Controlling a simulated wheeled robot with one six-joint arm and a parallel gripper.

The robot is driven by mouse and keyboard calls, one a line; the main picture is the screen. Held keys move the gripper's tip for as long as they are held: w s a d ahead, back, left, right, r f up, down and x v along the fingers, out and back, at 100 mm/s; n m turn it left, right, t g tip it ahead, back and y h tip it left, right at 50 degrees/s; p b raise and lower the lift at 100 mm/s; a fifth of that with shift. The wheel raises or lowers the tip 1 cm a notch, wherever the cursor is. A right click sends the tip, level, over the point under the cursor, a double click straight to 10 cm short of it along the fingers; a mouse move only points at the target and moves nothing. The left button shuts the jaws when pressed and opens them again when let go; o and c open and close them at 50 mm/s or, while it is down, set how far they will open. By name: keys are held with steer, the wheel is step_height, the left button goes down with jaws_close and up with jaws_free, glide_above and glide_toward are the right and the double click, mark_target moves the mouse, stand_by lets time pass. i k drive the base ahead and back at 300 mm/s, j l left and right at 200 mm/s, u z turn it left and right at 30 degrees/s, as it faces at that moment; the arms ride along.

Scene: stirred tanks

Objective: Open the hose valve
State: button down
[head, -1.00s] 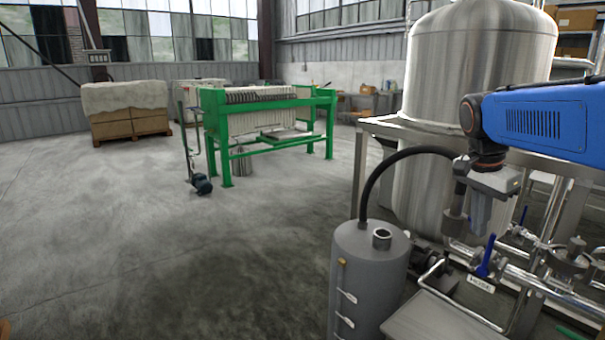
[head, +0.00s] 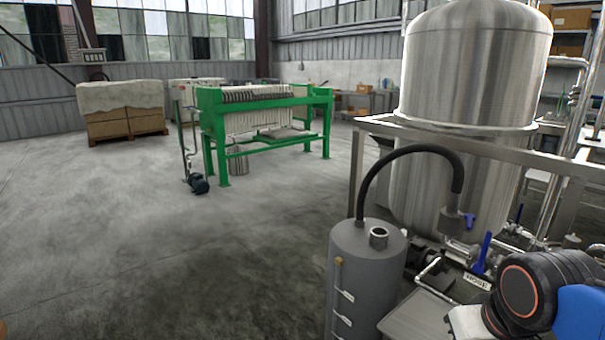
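The hose valve has an upright blue handle (head: 482,253) on the pipework at the lower right, just above a white label reading HOSE (head: 477,281). A thick black hose (head: 400,152) arches from the grey cylinder (head: 366,275) to a dark end fitting (head: 452,222) in front of the steel tank, with a small blue part beside it. My wrist fills the bottom right corner, nearer the camera and to the right of the blue handle in the picture. My gripper's fingers are outside the picture, so nothing shows of their opening.
The large steel tank (head: 470,85) stands behind a metal frame rail (head: 500,150). Pipes crowd the lower right. A green filter press (head: 265,125) and stacked boxes (head: 122,112) stand farther back at left. The concrete floor at left is clear.

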mark_target(484, 250)
steer(key=z, duration=0.7)
steer(key=i+j, duration=0.05)
steer(key=j, duration=0.05)
